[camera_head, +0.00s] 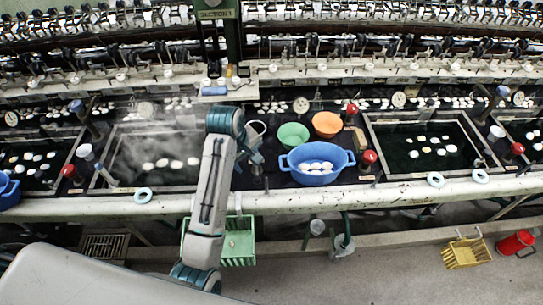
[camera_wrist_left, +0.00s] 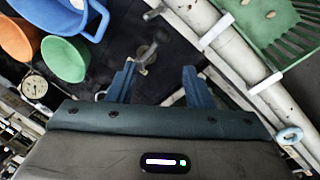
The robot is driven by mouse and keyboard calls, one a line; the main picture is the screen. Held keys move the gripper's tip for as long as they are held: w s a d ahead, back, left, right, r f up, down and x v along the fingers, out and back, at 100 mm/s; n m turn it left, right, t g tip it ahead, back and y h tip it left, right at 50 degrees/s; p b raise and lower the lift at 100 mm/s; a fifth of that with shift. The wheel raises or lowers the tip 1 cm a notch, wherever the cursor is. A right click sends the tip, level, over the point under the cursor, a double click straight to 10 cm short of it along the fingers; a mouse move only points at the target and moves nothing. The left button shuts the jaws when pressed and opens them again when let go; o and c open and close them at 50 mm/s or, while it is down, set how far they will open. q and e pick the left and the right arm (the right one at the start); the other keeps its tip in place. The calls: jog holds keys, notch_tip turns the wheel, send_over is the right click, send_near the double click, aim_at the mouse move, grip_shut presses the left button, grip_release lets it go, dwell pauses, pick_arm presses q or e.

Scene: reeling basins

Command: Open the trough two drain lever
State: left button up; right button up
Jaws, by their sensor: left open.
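My left gripper (camera_head: 257,160) hangs over the dark ledge between two troughs, behind the pale front rail. In the left wrist view my left gripper (camera_wrist_left: 160,78) has its two blue fingers spread apart with nothing held between them. A small metal lever-like part (camera_wrist_left: 148,56) shows beyond the fingertips, nearer the left finger; it looks apart from them. It is small and blurred, and I cannot tell its setting. A steaming trough (camera_head: 125,178) with white cocoons lies left of the gripper. Another trough (camera_head: 385,130) lies to the right. I see no numbers on them.
A blue tub (camera_head: 318,177) of white cocoons stands right of the gripper, with a green bowl (camera_head: 293,135) and an orange bowl (camera_head: 327,124) behind. A green crate (camera_head: 238,245) sits below the front rail (camera_head: 330,198). A yellow crate (camera_head: 465,253) and red bucket (camera_head: 515,243) stand right.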

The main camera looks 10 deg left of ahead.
aim_at(256, 177)
pick_arm(q)
jog(key=shift+g, duration=0.3)
jog(key=f+p, duration=0.1)
jog(key=f, duration=0.1)
jog(key=d+f+p, duration=0.1)
jog(key=f, duration=0.2)
jog(key=w+f+p, duration=0.1)
jog(key=f, duration=0.2)
jog(key=shift+d+f, duration=0.1)
jog(key=shift+d, duration=0.15)
jog(key=shift+w+d+f, duration=0.1)
jog(key=shift+w+f, duration=0.05)
jog(key=shift+f, duration=0.55)
pick_arm(e)
jog(key=shift+g, duration=0.3)
jog(key=shift+s+r, duration=0.7)
jog(key=shift+r, duration=0.15)
jog(key=shift+s+r, duration=0.65)
jog(key=shift+r, duration=0.2)
pick_arm(q)
grip_shut()
jog(key=shift+w, duration=0.1)
